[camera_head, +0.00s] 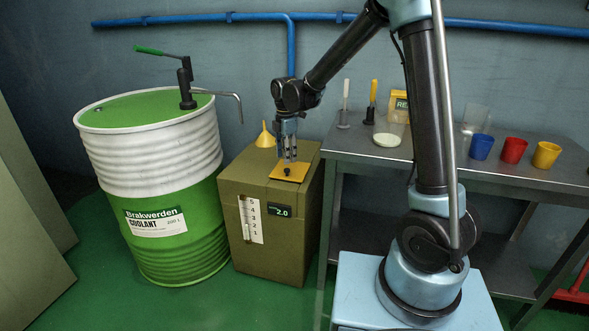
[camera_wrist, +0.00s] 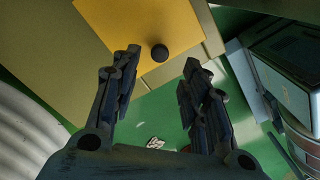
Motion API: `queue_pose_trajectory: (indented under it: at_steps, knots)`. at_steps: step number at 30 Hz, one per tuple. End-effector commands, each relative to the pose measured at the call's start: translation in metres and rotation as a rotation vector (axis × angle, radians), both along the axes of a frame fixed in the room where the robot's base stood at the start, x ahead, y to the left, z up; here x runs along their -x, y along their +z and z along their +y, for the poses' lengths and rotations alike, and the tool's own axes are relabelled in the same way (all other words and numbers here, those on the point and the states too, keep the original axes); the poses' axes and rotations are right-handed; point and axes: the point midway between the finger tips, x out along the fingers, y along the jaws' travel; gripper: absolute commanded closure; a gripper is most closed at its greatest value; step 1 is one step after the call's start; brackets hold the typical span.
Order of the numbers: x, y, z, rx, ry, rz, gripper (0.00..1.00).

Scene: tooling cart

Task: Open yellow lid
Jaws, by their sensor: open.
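The yellow lid (camera_head: 281,173) lies flat on top of the olive box (camera_head: 267,213), toward its front right. It has a small black knob (camera_head: 287,171). My gripper (camera_head: 288,157) points down just above the lid, its fingers apart. In the wrist view the lid (camera_wrist: 120,22) fills the upper middle and its round black knob (camera_wrist: 159,53) shows near the lid's edge. The gripper (camera_wrist: 158,82) is open and empty there, with the knob in line with the gap between the fingertips. I cannot tell how far the fingertips are from the knob.
A green and white coolant drum (camera_head: 152,185) with a pump stands left of the box. A yellow funnel (camera_head: 265,136) is behind the lid. A metal table (camera_head: 345,150) at right holds blue, red (camera_head: 513,150) and yellow cups and a white dish (camera_head: 387,139).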

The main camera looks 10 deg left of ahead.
Motion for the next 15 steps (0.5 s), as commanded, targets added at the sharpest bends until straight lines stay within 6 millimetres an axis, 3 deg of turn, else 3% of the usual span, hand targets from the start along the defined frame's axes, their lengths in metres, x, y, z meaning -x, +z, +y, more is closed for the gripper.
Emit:
queue_pose_trajectory:
  at_steps: [6,15]
  knots:
    - [-0.001,-0.035,-0.001,0.000,-0.002,0.000,0.59]
    - [-0.002,-0.058,-0.003,0.000,-0.005,0.000,0.59]
